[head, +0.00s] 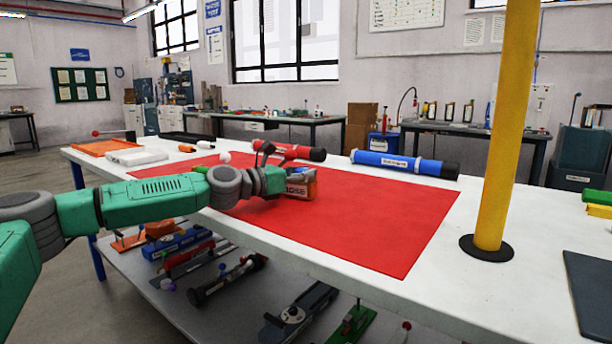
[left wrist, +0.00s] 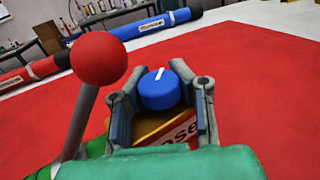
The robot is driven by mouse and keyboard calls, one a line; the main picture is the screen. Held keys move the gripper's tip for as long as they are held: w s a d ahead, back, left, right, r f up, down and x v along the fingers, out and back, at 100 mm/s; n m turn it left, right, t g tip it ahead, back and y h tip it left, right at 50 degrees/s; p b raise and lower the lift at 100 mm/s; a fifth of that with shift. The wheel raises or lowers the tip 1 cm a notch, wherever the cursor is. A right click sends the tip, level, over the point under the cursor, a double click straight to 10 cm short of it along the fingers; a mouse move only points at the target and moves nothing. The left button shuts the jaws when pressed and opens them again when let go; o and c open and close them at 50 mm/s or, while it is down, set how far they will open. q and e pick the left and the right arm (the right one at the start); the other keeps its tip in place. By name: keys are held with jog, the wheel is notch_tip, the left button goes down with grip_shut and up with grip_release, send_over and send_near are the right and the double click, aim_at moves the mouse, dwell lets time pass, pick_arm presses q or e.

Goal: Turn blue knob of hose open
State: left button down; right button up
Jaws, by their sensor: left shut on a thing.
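The hose unit is an orange box (head: 302,182) with a "hose" label, standing on the red mat in the head view. In the left wrist view its label (left wrist: 182,133) shows below a round blue knob (left wrist: 158,92) with a white pointer line on top. My left gripper (head: 282,181) reaches in from the left at the box. In the left wrist view its fingers (left wrist: 163,100) lie on either side of the blue knob, shut on it. The knob is hidden in the head view. My right gripper is not in view.
A red ball (left wrist: 98,57) on a grey lever stands left of my fingers. Blue (head: 405,163) and red (head: 290,150) tubes lie behind on the white table (head: 480,290). A yellow post (head: 508,120) rises at right. The front of the red mat (head: 370,235) is clear.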

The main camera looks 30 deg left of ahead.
pick_arm(q)
jog(key=shift+a+r+h, duration=0.1)
jog(key=shift+h, duration=0.2)
jog(key=c, duration=1.2)
grip_release()
jog(key=shift+d+r+y, duration=0.1)
jog(key=shift+d+y, duration=0.15)
jog(key=shift+y, duration=0.35)
jog(key=shift+n+t+y, duration=0.3)
jog(key=shift+n+y, duration=0.3)
